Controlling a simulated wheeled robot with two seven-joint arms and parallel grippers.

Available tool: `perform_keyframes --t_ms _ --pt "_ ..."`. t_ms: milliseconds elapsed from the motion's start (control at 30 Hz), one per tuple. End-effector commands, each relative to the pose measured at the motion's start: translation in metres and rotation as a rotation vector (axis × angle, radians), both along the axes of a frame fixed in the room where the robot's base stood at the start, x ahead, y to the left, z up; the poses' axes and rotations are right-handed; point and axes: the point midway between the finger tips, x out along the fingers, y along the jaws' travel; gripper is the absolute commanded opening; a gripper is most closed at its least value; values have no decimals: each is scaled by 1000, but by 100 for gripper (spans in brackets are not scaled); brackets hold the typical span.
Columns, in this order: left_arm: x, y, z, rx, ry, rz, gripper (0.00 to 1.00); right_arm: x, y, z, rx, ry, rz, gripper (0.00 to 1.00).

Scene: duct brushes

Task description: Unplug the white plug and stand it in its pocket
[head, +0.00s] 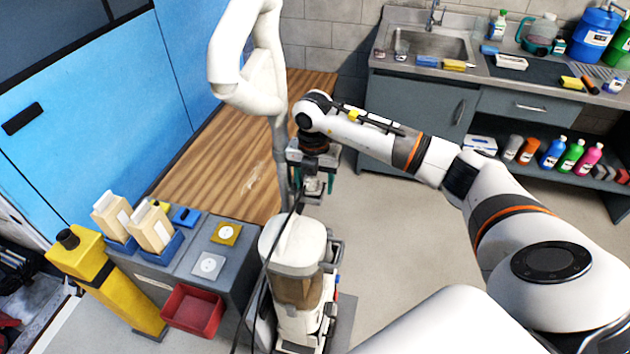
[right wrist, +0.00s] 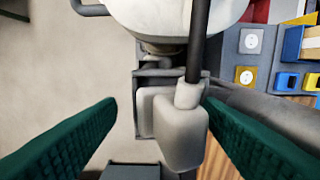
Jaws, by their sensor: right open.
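The white plug (right wrist: 180,135), with a black cord, sits against a grey box with a white face (right wrist: 146,112) on the pole beside the white machine. My right gripper (head: 314,186) is at this box in the head view, where it partly hides the plug. In the right wrist view its green fingers (right wrist: 160,135) are spread on both sides of the plug; the right finger looks close to it. I cannot tell which pocket is the plug's. My left gripper is out of view.
The white machine (head: 293,248) stands beside the grey cart (head: 190,262), with the black cord (head: 270,265) hanging in front. A sink counter (head: 430,72) is behind.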

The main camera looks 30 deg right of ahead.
Motion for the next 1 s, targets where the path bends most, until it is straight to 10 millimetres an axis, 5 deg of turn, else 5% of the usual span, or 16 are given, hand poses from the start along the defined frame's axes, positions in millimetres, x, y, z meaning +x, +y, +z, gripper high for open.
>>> perform_keyframes --t_ms 433,667,1000 --pt "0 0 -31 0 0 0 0 1 0 96 4 -28 1 61" --pt "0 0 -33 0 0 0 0 0 -1 120 4 -27 0 61" --pt "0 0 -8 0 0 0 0 0 -1 152 4 -27 -1 61"
